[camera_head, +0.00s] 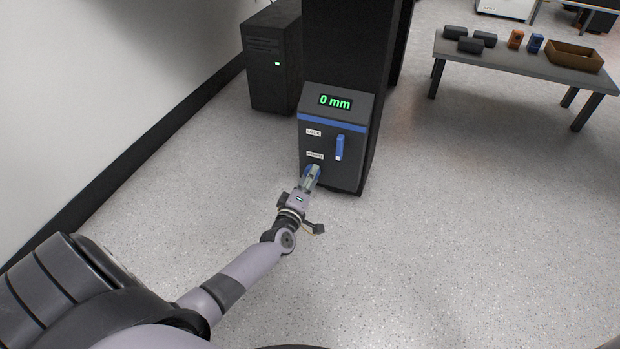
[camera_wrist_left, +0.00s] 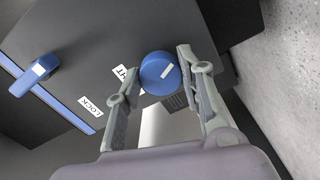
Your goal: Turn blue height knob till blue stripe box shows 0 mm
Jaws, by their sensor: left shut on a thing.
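The blue stripe box (camera_head: 348,176) is a dark box at the foot of a black column, with a blue band (camera_head: 331,123) below its display. The green display (camera_head: 335,102) reads 0 mm. The round blue height knob (camera_wrist_left: 160,73) has a white mark and sits low on the front face, beside a partly covered label. My left gripper (camera_head: 311,174) is shut on this knob, one finger on either side, as the left wrist view shows. A blue lock lever (camera_head: 339,147) hangs downward on the face; it also shows in the left wrist view (camera_wrist_left: 35,75). My right gripper is out of view.
A dark cabinet (camera_head: 270,70) with a green light stands left of the column. A grey table (camera_head: 500,58) at the back right holds dark blocks, an orange and a blue item, and a brown tray (camera_head: 575,57). The speckled floor in front is clear.

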